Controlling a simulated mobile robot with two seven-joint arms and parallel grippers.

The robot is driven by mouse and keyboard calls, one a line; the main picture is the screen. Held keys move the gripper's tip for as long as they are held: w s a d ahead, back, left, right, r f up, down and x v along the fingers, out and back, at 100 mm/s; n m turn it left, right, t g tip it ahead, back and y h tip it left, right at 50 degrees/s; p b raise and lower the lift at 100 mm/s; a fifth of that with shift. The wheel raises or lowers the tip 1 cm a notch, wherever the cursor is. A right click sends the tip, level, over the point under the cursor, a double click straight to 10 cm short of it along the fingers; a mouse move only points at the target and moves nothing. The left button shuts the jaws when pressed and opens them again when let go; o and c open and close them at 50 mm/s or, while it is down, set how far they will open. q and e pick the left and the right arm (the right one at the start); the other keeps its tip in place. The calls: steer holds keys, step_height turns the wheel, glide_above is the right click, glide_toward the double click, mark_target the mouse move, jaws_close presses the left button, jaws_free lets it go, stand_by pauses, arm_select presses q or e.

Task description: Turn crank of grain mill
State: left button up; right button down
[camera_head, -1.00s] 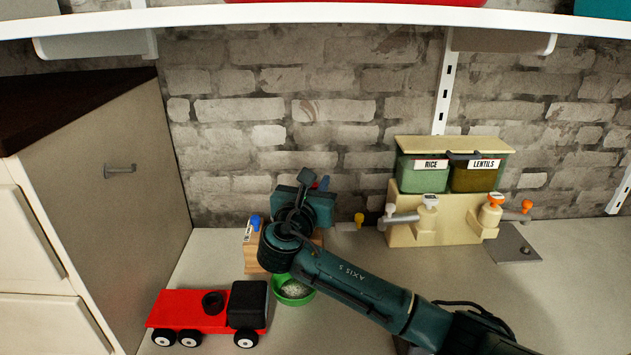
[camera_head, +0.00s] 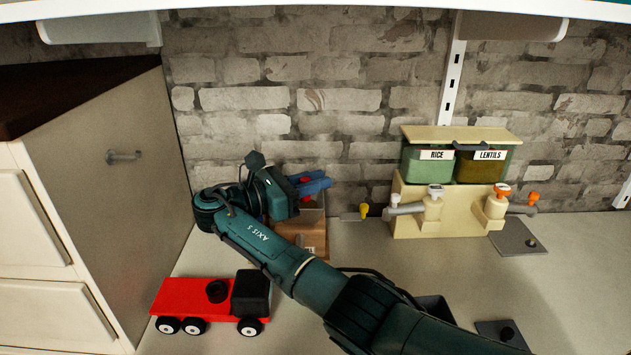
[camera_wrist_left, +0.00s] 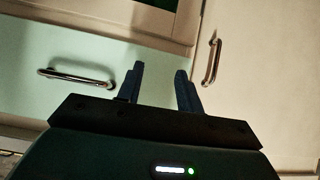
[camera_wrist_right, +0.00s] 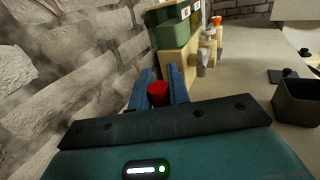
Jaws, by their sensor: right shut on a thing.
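The grain mill (camera_head: 312,238) is a wooden box with a metal top, standing against the brick wall, partly hidden behind my right arm. My right gripper (camera_head: 312,183) is above it, with its blue fingers pointing right. In the right wrist view a red knob (camera_wrist_right: 158,93) sits between the fingers, and the gripper is shut on it. The red knob (camera_head: 305,181) also shows between the fingers in the head view. I cannot see how the knob joins the mill. My left gripper (camera_wrist_left: 159,85) shows only in its wrist view, open and empty in front of cabinet fronts.
A red toy truck (camera_head: 190,297) stands front left, beside a cabinet (camera_head: 110,190). A beige dispenser (camera_head: 410,219) with rice and lentils bins stands to the right. A dark open box (camera_wrist_right: 297,102) sits on the counter. A yellow knob (camera_head: 364,211) is near the mill. A shelf (camera_head: 300,12) hangs overhead.

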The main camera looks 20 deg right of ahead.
steer(key=shift+s+a+m+g, duration=0.1)
steer(key=shift+m+g, duration=0.3)
steer(key=shift+g, duration=0.2)
steer(key=c, duration=1.3)
jaws_free()
